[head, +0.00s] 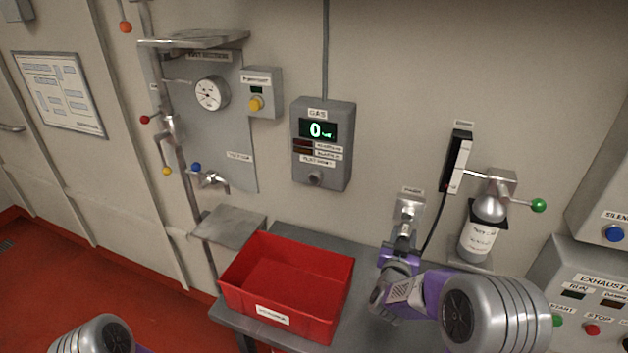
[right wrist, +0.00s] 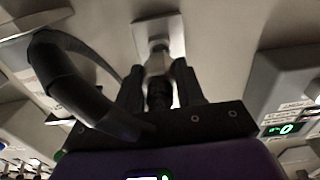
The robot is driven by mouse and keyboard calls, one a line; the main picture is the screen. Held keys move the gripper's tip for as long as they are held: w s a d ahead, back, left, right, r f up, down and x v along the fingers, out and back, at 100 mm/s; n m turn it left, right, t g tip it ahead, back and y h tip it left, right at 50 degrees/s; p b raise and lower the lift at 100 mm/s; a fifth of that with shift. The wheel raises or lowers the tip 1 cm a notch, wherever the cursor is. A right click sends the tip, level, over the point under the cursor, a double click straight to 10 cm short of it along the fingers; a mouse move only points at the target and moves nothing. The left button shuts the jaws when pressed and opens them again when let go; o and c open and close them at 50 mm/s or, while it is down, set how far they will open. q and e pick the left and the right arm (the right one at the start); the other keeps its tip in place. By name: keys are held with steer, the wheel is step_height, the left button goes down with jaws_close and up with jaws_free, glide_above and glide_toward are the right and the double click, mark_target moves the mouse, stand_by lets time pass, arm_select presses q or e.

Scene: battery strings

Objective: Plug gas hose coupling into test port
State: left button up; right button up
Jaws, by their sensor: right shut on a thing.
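The grey gas box (head: 338,150) hangs on the wall in the head view, its green display reading 0. A small round port (head: 315,179) sits at its bottom, below a label. My right gripper (head: 403,243) is shut on the gas hose coupling, right at a small wall plate (head: 410,212) with a metal fitting. In the right wrist view the dark coupling (right wrist: 159,95) sits between the two fingers, in line with the silver fitting (right wrist: 156,62). Whether they are joined is unclear. The black hose (right wrist: 65,75) curves off at left. My left gripper is out of view.
A red bin (head: 290,285) stands on the grey table below the gas box. A calibration bottle with a green-knobbed lever (head: 480,235) is just right of my gripper. An exhaust control box (head: 585,295) is at far right. The wall between port and gripper is clear.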

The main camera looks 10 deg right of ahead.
steer(key=shift+v, duration=2.45)
